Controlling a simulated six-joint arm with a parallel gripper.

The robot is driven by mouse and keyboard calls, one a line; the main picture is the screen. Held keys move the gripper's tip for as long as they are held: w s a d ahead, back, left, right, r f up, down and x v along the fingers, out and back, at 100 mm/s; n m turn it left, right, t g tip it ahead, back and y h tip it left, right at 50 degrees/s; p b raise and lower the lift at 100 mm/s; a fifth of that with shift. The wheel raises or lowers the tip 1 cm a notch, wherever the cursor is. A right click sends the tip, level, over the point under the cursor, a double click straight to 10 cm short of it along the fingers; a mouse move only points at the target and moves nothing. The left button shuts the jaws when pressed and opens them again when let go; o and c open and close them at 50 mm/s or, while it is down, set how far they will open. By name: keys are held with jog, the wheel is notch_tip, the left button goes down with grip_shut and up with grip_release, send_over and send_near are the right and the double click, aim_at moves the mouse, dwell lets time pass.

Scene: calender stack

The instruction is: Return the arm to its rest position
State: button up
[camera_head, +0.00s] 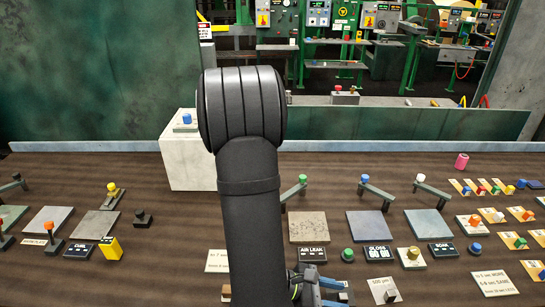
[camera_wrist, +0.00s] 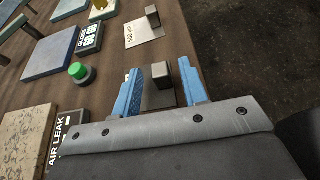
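My arm (camera_head: 250,200) rises through the middle of the head view, its rounded black joint above the table and its lower end near the front edge. My gripper (camera_wrist: 159,66) shows in the wrist view with its two blue fingers apart. A small dark block (camera_wrist: 160,76) on a grey plate shows between the fingers. I cannot tell whether the fingers touch it, but a gap shows. In the head view the gripper (camera_head: 322,284) is low at the table front, partly hidden by my arm.
A green button (camera_wrist: 81,73) stands left of the fingers. A card with a small block (camera_head: 388,293) lies right of the gripper. Plates, levers and labels cover the table (camera_head: 330,165) on both sides. A pale box (camera_head: 185,165) stands behind my arm. Dark floor lies beyond the front edge.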

jog(key=shift+x, duration=0.95)
jog(key=shift+r, duration=3.85)
jog(key=w+d+r, duration=0.1)
jog(key=w+d, duration=0.4)
jog(key=w, duration=0.4)
jog(key=w+d+r, duration=0.1)
jog(key=w+d, duration=0.4)
jog(key=w, duration=0.5)
jog(key=shift+w+d+r, duration=0.15)
jog(key=shift+d+r, duration=0.1)
jog(key=shift+d, duration=0.05)
jog(key=shift+a, duration=0.1)
